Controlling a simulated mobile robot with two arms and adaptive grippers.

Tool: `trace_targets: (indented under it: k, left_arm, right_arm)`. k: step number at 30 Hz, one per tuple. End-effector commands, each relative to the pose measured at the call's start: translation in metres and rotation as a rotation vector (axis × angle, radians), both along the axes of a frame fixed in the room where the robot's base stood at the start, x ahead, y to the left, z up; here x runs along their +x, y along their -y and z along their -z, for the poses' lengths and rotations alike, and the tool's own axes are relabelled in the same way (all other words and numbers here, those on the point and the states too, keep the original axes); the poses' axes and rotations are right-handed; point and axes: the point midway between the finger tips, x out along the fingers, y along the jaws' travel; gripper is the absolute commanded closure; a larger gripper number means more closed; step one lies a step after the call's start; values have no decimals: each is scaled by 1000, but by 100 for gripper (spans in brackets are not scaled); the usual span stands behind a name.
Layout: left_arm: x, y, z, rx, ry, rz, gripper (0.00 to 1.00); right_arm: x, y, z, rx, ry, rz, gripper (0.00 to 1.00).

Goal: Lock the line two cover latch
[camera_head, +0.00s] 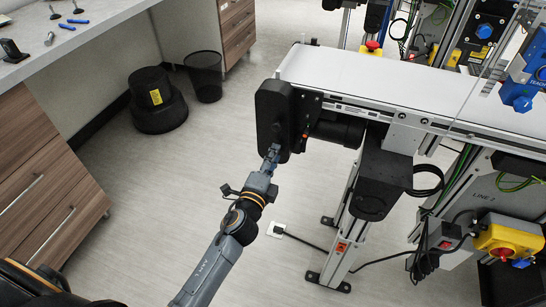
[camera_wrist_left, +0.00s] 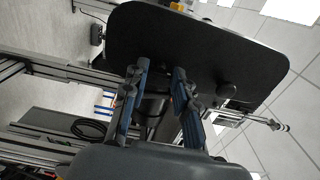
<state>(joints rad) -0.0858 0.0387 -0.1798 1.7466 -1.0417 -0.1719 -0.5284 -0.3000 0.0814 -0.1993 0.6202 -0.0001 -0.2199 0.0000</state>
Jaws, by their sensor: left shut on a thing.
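A black rounded end cover (camera_head: 272,112) stands at the near end of the white belt conveyor (camera_head: 350,75); it fills the top of the left wrist view (camera_wrist_left: 225,45). My left gripper (camera_head: 271,156) reaches up from below to the cover's lower part. In the left wrist view its two blue-grey fingers (camera_wrist_left: 160,95) are spaced apart on either side of a dark part, the cover latch, which blends with the cover. The latch's exact turn is hard to tell. My right gripper is not in view.
A black motor (camera_head: 335,128) and conveyor legs (camera_head: 345,235) stand right of the cover.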

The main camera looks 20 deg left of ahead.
Motion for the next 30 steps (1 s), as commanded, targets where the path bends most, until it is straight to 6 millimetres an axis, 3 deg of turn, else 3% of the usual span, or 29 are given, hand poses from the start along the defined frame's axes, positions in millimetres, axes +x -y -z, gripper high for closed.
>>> trace_targets:
  k: [5, 6, 9, 20, 23, 30]
  left_arm:
    - [0, 1, 0, 2, 0, 2, 100]
    - [0, 1, 0, 2, 0, 2, 64]
    - [0, 0, 0, 1, 0, 1, 49]
    - [-6, 0, 1, -1, -2, 0, 49]
    - [-18, 0, 2, -2, -3, 0, 49]
    - [-69, -2, 2, -3, -4, -1, 49]
  right_arm:
    - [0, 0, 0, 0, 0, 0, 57]
    - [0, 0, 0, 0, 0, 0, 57]
    - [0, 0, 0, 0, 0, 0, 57]
    - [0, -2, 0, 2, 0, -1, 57]
    - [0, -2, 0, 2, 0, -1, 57]
    - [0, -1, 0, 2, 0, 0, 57]
